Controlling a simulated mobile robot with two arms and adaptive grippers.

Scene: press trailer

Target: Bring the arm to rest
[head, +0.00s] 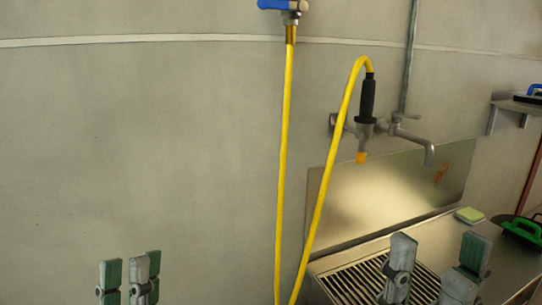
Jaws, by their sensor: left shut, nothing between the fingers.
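My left gripper (128,268) shows at the bottom left, in front of the bare wall. Its fingers are close together with nothing between them. My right gripper (438,252) shows at the bottom right, in front of the metal sink counter (395,234). Its fingers stand apart and I see nothing between them. Both arms behind the grippers are below the picture.
A yellow hose (284,150) hangs from a blue-handled valve (283,4) and loops up to a black-gripped spray nozzle (367,100). A tap (413,140) is on the wall. A sponge (469,215) and green-handled tool (522,230) lie at right. The left wall is clear.

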